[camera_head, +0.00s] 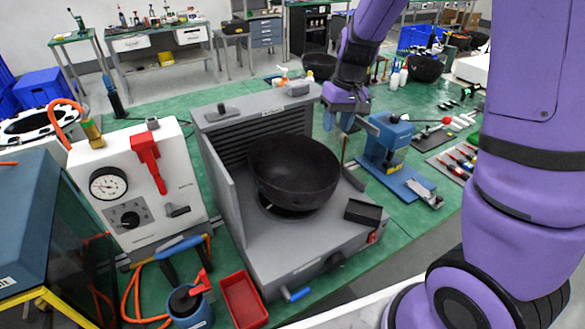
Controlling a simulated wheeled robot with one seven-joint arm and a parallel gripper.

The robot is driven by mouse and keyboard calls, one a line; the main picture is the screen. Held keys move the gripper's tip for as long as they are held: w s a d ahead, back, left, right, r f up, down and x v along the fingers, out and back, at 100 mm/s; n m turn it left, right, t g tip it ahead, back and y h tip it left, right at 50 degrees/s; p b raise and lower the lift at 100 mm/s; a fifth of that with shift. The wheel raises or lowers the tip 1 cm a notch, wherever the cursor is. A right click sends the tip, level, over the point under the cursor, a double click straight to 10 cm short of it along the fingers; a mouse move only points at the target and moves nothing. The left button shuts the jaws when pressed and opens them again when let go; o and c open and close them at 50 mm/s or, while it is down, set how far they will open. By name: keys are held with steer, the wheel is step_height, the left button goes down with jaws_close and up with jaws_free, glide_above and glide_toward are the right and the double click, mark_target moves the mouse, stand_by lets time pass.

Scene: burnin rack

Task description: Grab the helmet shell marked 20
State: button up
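A large black bowl-shaped shell (293,173) sits on a round support on the grey machine, opening upward. Two more dark bowl-shaped shells stand farther back, one behind my arm (319,66) and one at the upper right (425,69). No number is legible on any of them, so I cannot tell which is marked 20. My gripper (339,121) points down behind and right of the large shell, apart from it in the picture. Its fingers look spread with nothing visible between them.
The grey machine (222,190) has a raised back and left side wall. A white gauge box (150,205) with a red lever stands left. A blue press (388,140) stands right of my gripper. A red tray (243,299) lies in front. Green bench (400,215) shows between.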

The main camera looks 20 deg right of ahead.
mark_target(329, 150)
steer(key=f, duration=0.3)
steer(key=a+f, duration=0.1)
steer(key=f, duration=0.6)
steer(key=shift+a+f, duration=0.4)
jaws_close()
